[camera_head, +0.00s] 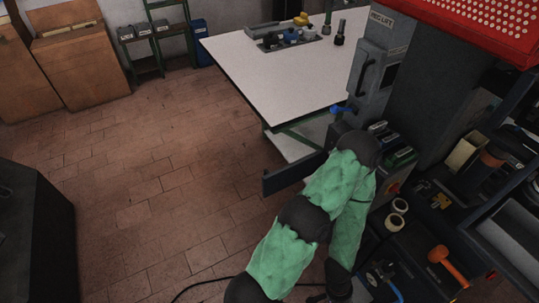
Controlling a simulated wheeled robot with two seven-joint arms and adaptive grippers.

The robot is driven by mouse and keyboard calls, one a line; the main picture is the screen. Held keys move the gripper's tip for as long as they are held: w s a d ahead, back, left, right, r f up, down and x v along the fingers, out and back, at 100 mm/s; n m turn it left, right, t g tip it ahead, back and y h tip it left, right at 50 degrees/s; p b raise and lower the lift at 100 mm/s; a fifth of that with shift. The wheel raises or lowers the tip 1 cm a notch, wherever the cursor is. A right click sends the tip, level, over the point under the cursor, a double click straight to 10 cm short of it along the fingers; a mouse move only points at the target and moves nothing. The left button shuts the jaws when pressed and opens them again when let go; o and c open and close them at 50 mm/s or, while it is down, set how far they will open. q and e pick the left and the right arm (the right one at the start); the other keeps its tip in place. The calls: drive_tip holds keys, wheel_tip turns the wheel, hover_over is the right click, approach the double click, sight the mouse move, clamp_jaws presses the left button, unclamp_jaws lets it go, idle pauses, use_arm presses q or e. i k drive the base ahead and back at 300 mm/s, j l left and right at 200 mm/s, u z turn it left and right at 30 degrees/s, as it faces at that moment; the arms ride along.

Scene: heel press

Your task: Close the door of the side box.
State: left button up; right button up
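A dark flat panel (287,177), which looks like the open door of the side box, sticks out to the left below the white table. Its right end meets the machine's side near my arm. The body of the box behind it is mostly hidden by my arm, so I cannot make out its opening. One of my arms, in a green sleeve with dark joints, rises from the bottom edge, bends beside the machine and comes back down. The bend is just right of the panel; I cannot tell whether they touch. Neither gripper's fingers can be made out.
A white-topped table (260,75) stands behind the panel. A grey "BED LIFT" box (380,65) with a handle is above right. Tape rolls (395,222) and an orange tool (447,265) lie at right. A dark cabinet (38,235) stands left; brick floor (160,200) between is clear.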

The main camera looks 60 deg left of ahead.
sight(273, 183)
drive_tip(key=k+j, duration=0.1)
drive_tip(key=j, duration=0.4)
drive_tip(key=k+j+z, duration=0.1)
drive_tip(key=j, duration=0.4)
drive_tip(key=k+j+z, duration=0.1)
drive_tip(key=j, duration=0.35)
drive_tip(key=k+j, duration=0.1)
drive_tip(key=j, duration=0.4)
drive_tip(key=k+j+z, duration=0.1)
drive_tip(key=j, duration=0.35)
drive_tip(key=k+j, duration=0.2)
drive_tip(key=j, duration=0.25)
drive_tip(key=k+j+z, duration=0.1)
drive_tip(key=j, duration=0.4)
drive_tip(key=k+j, duration=0.2)
drive_tip(key=j, duration=0.2)
drive_tip(key=i+j+z, duration=0.05)
